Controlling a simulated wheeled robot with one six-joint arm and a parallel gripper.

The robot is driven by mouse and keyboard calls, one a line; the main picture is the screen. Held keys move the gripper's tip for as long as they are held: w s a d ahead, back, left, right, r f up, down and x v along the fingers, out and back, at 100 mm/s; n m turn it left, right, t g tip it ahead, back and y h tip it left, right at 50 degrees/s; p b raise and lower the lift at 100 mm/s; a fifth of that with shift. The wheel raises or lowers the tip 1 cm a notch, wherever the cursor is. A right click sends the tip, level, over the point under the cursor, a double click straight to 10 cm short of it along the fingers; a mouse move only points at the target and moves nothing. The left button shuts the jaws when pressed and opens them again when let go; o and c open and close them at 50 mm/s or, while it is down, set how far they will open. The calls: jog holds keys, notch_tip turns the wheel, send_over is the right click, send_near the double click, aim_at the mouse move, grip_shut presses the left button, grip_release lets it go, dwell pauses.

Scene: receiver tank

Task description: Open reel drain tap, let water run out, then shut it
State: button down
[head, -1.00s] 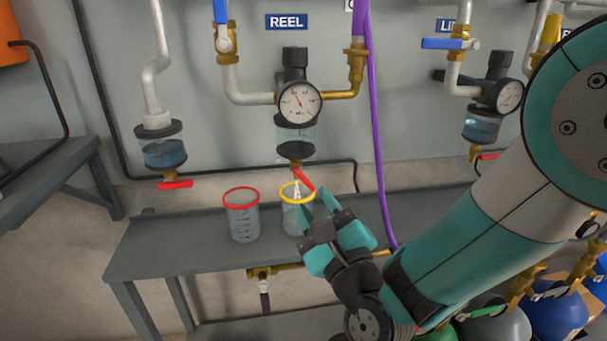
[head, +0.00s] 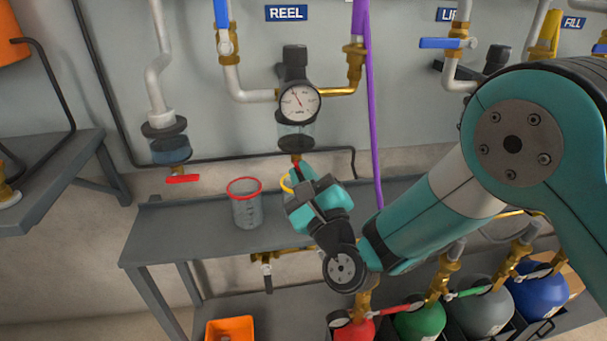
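The REEL unit has a round pressure gauge (head: 299,104) with a clear bowl (head: 295,134) below it. Its brass drain tap (head: 296,157) hangs under the bowl. Only a sliver of the tap's red lever shows; my gripper hides the rest, so its angle cannot be told. A yellow-rimmed cup (head: 287,183) stands under the tap, mostly hidden behind my gripper. My gripper (head: 303,172) is right at the tap in the picture. Its fingertips are hidden, so I cannot tell whether they touch the lever. Any water stream is hidden too.
A red-rimmed cup (head: 246,204) stands on the grey shelf (head: 185,235) to the left. Another bowl with a red-levered tap (head: 182,178) hangs further left. A purple hose (head: 374,130) runs down just right of the REEL unit. Coloured cylinders (head: 420,320) stand below.

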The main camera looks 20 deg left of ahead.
jog(key=shift+n+g, duration=0.3)
jog(key=shift+n, duration=0.2)
jog(key=n+g, duration=0.1)
jog(key=n, duration=0.3)
jog(key=shift+r+n+g, duration=0.15)
jog(key=shift+n+g, duration=0.15)
jog(key=shift+g, duration=0.1)
jog(key=shift+n+y, duration=0.3)
jog(key=shift+n, duration=0.1)
jog(key=n+g+p, duration=0.1)
jog(key=n+p, duration=0.1)
jog(key=p, duration=0.1)
jog(key=n+g+h+p, duration=0.1)
jog(key=n+p, duration=0.2)
jog(key=p, duration=0.1)
jog(key=shift+r+n, duration=0.15)
jog(key=shift+n, duration=0.15)
jog(key=shift+d, duration=0.1)
